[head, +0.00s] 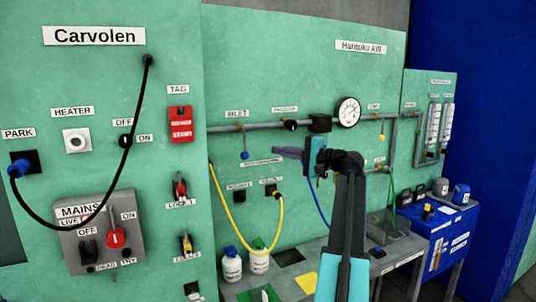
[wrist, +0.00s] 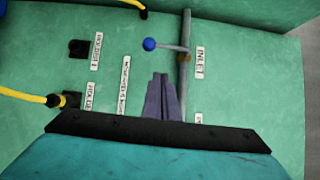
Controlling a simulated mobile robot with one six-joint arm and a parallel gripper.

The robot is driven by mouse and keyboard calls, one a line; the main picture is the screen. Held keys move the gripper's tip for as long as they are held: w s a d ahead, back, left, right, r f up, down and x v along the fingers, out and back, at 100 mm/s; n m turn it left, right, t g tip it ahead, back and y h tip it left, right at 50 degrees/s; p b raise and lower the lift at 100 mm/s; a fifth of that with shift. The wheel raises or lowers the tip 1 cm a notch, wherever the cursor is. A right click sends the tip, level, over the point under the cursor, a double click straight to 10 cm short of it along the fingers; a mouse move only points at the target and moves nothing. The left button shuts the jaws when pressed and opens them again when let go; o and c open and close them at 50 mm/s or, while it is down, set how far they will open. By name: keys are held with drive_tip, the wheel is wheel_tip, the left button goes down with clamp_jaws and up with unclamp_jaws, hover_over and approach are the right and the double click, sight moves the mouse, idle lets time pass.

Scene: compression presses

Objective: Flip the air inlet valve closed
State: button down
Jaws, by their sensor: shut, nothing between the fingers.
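The air inlet valve has a lever with a blue ball knob (head: 244,155). It hangs below the grey pipe, under the INLET label (head: 237,113) on the green panel. The wrist view shows the blue knob (wrist: 149,44) at the end of a thin lever that stands out roughly square to the pipe (wrist: 186,35). My gripper (head: 276,150) is shut and empty, its purple fingers pointing left toward the knob with a gap between. In the wrist view the shut fingertips (wrist: 160,77) are just below the knob, apart from it.
A pressure gauge (head: 348,112) and a black regulator (head: 290,125) sit along the pipe to the right. A yellow hose (head: 233,222) loops on the panel below the valve. White bottles (head: 259,257) stand on the bench. A second valve with a yellow knob (head: 381,138) is further right.

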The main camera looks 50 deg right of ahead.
drive_tip(key=b+v, duration=0.1)
drive_tip(key=v, duration=0.3)
drive_tip(key=shift+s, duration=0.2)
idle(0.6)
